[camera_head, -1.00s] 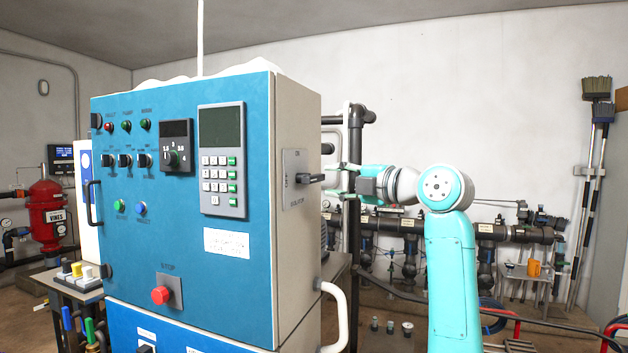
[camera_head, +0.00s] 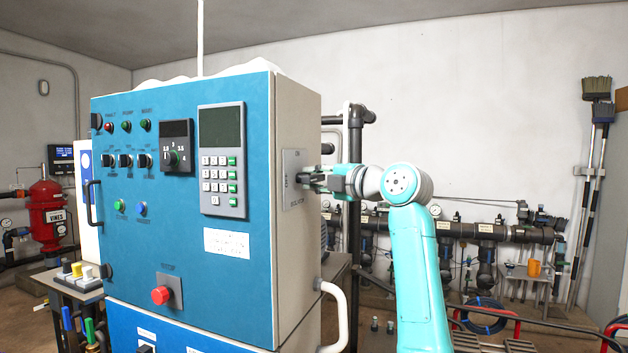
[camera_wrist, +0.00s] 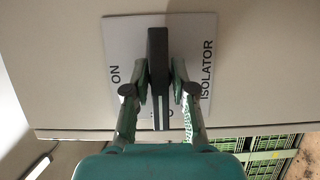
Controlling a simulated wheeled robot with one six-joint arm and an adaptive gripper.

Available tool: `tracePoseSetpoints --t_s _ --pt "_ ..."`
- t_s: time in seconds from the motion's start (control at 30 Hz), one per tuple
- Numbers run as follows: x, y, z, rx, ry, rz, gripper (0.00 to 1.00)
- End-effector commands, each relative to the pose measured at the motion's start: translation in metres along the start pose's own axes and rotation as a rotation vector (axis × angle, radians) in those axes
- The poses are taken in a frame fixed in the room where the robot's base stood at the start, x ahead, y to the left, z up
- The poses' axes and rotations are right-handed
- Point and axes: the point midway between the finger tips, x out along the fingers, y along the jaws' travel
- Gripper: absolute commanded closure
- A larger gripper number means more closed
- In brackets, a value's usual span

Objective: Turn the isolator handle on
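The isolator handle (camera_wrist: 158,62) is a black bar on a pale square plate (camera_wrist: 119,39) on the right side of the blue cabinet. In the wrist view its long axis runs up and down, toward the partly hidden OFF lettering at the bottom. ON is at the left and ISOLATOR at the right. My gripper (camera_wrist: 160,80) has one finger on each side of the handle, with narrow gaps visible, so it stands open around it. In the head view my gripper (camera_head: 322,179) is at the plate (camera_head: 295,163) and covers much of the handle.
The blue control cabinet (camera_head: 240,262) fills the left and middle of the head view. A white grab rail (camera_head: 342,318) projects from its side below the plate. Dark pipework (camera_head: 355,215) stands behind my arm. A red stop button (camera_head: 160,295) is on the cabinet front.

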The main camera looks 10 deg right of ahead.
Motion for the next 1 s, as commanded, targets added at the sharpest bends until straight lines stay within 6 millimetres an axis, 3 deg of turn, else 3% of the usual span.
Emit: tracePoseSetpoints --t_s 0.47,1.0 --pt "0.0 -0.0002 0.0003 0.072 0.0 -0.031 1.0" --pt "-0.0004 0.0 0.001 0.496 -0.001 -0.207 1.0"
